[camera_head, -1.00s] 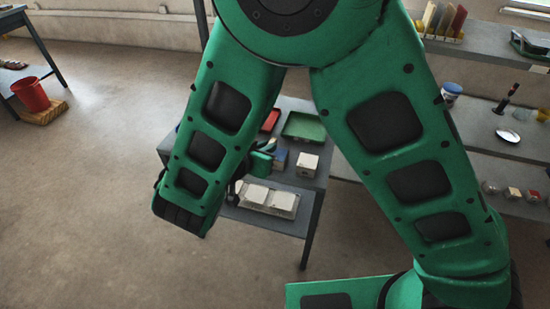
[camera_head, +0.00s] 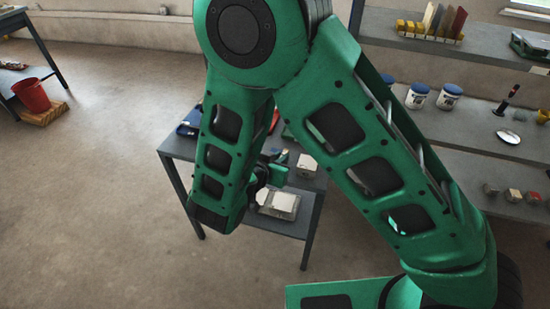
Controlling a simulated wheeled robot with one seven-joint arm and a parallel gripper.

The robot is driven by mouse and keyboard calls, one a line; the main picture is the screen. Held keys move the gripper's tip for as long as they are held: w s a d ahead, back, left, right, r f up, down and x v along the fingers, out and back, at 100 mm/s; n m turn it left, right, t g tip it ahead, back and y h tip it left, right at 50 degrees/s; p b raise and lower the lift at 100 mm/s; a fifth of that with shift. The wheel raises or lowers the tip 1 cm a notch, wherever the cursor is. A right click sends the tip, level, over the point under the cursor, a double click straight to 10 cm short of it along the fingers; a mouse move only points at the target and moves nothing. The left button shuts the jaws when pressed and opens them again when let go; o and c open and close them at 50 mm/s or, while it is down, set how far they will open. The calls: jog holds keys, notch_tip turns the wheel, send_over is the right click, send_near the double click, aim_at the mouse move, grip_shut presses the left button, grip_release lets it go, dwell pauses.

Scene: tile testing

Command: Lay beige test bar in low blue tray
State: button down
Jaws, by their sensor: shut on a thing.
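My gripper (camera_head: 270,173) is partly in view over the front of the grey table, beside my green forearm. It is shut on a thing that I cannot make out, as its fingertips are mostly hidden. No beige test bar can be made out for certain. A blue edge (camera_head: 189,122), which looks like part of the low blue tray, shows at the table's back left. My forearm hides the rest of it. My gripper is to the right of this blue edge and nearer the table's front.
The grey table (camera_head: 180,147) holds a pale block (camera_head: 307,163) at its right. Pale slabs (camera_head: 283,203) lie on its lower shelf. Wall shelves at right carry a tile rack (camera_head: 432,30) and white tubs (camera_head: 418,95). A red bucket (camera_head: 32,95) stands far left. Open floor lies left.

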jog(key=shift+f, duration=0.6)
jog(key=c, duration=1.8)
grip_release()
jog(key=shift+r, duration=0.5)
jog(key=v, duration=1.2)
jog(key=shift+r, duration=0.15)
